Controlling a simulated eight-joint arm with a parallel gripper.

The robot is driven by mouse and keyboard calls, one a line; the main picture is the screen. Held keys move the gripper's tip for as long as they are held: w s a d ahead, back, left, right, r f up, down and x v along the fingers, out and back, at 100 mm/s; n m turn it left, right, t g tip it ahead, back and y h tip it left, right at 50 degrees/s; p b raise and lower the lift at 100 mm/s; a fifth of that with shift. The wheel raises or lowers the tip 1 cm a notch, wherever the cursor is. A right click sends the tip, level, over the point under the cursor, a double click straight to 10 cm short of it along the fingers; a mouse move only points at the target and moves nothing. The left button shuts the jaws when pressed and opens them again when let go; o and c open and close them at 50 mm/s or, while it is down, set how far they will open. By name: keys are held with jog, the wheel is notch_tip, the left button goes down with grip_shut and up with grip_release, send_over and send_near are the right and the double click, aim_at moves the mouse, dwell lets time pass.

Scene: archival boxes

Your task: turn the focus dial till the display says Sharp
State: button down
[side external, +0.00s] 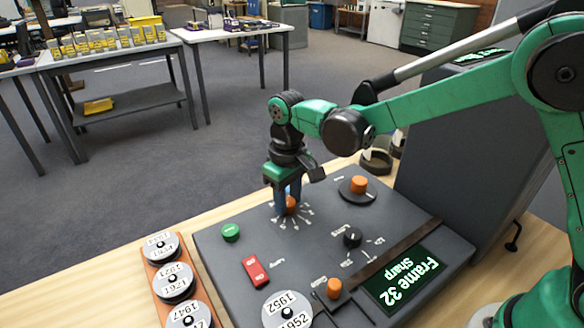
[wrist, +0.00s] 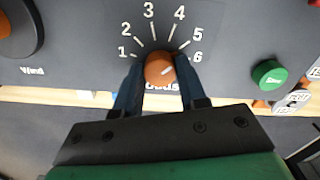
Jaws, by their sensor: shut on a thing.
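The focus dial (side external: 291,207) is a small orange knob on the sloping grey panel, ringed by white marks. In the wrist view the same focus dial (wrist: 157,68) sits under a scale of numbers 1 to 6. My gripper (side external: 288,198) reaches down over the dial from above. In the wrist view my gripper (wrist: 158,82) has a blue finger on each side of the dial, shut on it. The display (side external: 403,280) shows green text reading "Frame 32" and "Sharp".
The panel also carries a green button (side external: 231,232), a red switch (side external: 255,270), a black knob (side external: 352,237), and orange knobs (side external: 358,185) and (side external: 334,288). Labelled film reels (side external: 172,281) stand at the left. A dark grey housing (side external: 460,160) rises behind the display.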

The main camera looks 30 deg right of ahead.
aim_at(288, 202)
jog(key=shift+c, duration=2.4)
grip_release()
jog(key=shift+r, duration=2.85)
jog(key=shift+s+d+r, duration=0.15)
jog(key=shift+d+r, duration=0.05)
jog(key=s+d+r+m+t, duration=0.2)
jog(key=s+d+m+t, duration=0.1)
jog(key=s+d+t, duration=0.4)
jog(key=s+d, duration=0.2)
jog(key=s, duration=0.2)
jog(key=shift+d+r, duration=0.15)
jog(key=shift+d, duration=0.15)
